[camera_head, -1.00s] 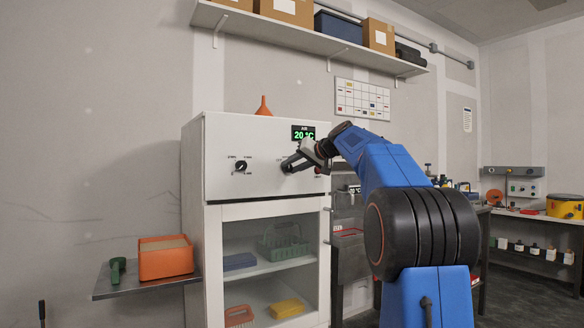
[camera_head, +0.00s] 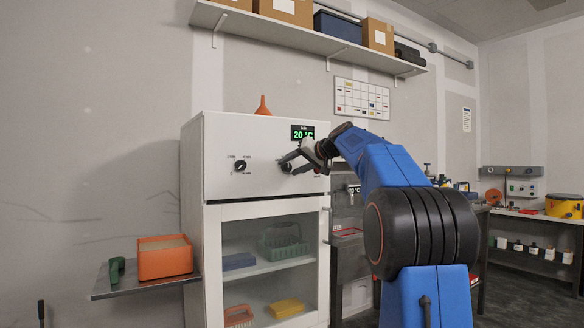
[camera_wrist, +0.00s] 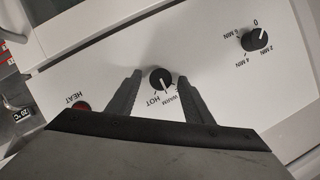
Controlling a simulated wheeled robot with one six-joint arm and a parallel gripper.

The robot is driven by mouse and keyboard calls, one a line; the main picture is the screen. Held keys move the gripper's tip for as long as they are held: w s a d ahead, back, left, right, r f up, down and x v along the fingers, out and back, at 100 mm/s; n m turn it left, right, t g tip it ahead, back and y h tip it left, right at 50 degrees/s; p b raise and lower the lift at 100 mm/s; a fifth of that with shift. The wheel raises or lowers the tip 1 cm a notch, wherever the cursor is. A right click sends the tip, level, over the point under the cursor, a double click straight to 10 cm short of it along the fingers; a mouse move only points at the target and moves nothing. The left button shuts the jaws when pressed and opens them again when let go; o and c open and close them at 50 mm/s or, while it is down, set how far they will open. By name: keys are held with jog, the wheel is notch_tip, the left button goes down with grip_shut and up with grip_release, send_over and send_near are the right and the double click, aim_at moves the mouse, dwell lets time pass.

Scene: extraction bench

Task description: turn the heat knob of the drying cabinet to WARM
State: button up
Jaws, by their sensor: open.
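The drying cabinet (camera_head: 262,213) is white, with a control panel on top and a glass door below. Its heat knob (camera_wrist: 160,79) is round and black with a white line, and HOT and WARM are printed beside it in the wrist view. The line points to the side of these labels; I cannot tell exactly which mark it meets. My gripper (camera_wrist: 158,80) is open, with one finger on each side of the knob; contact is not clear. In the head view my gripper (camera_head: 290,165) largely hides the knob.
A timer knob (camera_wrist: 255,39) with minute marks sits on the same panel. A red lamp or button (camera_wrist: 81,106) is by the word HEAT. The display (camera_head: 302,134) reads 20 °C. An orange funnel (camera_head: 262,106) stands on top. An orange bin (camera_head: 165,262) sits on the side shelf.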

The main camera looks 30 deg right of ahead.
jog(key=v, duration=1.7)
jog(key=shift+s, duration=0.15)
jog(key=s+a+f+g, duration=0.2)
jog(key=s+a+f, duration=0.3)
jog(key=a+f, duration=0.25)
jog(key=s+a+f+n+g, duration=0.15)
jog(key=s+a+f, duration=0.25)
jog(key=a+f, duration=0.4)
jog(key=s+a+f+m+g, duration=0.1)
jog(key=s+a+f+g, duration=0.1)
jog(key=s+a+f, duration=0.55)
jog(key=s+a+f+n+g+h, duration=0.1)
jog(key=s+a+f+n, duration=0.1)
jog(key=s+f, duration=0.8)
jog(key=s+a+f+n+g+h, duration=0.1)
jog(key=s+f, duration=0.9)
jog(key=f, duration=1)
jog(key=shift+a+n+g+h, duration=0.35)
jog(key=shift+a+g+h, duration=0.1)
jog(key=shift+g+h, duration=0.35)
